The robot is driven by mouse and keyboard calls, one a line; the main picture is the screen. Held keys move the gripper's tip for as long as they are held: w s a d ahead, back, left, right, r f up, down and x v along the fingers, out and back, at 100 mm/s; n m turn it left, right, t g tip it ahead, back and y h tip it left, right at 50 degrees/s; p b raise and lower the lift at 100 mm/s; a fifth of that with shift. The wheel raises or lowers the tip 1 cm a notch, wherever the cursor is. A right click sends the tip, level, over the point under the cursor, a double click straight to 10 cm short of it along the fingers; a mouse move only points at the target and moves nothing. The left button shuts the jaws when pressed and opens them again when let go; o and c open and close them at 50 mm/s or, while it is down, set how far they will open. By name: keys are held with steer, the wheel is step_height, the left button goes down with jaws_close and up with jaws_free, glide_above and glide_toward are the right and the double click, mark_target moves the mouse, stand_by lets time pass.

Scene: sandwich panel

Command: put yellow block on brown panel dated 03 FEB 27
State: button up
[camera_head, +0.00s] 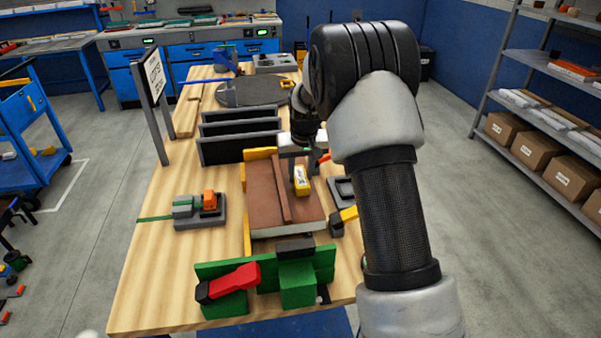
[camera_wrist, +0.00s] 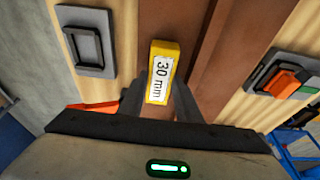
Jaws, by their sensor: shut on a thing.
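The yellow block (camera_head: 302,187) has a white label, which reads "30 mm" in the wrist view (camera_wrist: 162,73). My gripper (camera_head: 301,160) is shut on the block, with a dark finger on each side of it in the wrist view (camera_wrist: 160,98). The block is over the brown panel (camera_head: 262,207), to the right of a raised brown strip (camera_head: 281,190). I cannot tell whether the block touches the panel. The panel also shows in the wrist view (camera_wrist: 238,50). No date is readable on the panel.
A green fixture with a red-handled clamp (camera_head: 234,282) stands at the front of the wooden table. A grey holder with an orange part (camera_head: 209,203) is left of the panel. A dark slotted rack (camera_head: 238,148) stands behind it. A grey frame (camera_wrist: 87,45) lies beside the panel.

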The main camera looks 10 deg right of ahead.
steer(key=o, duration=1.1)
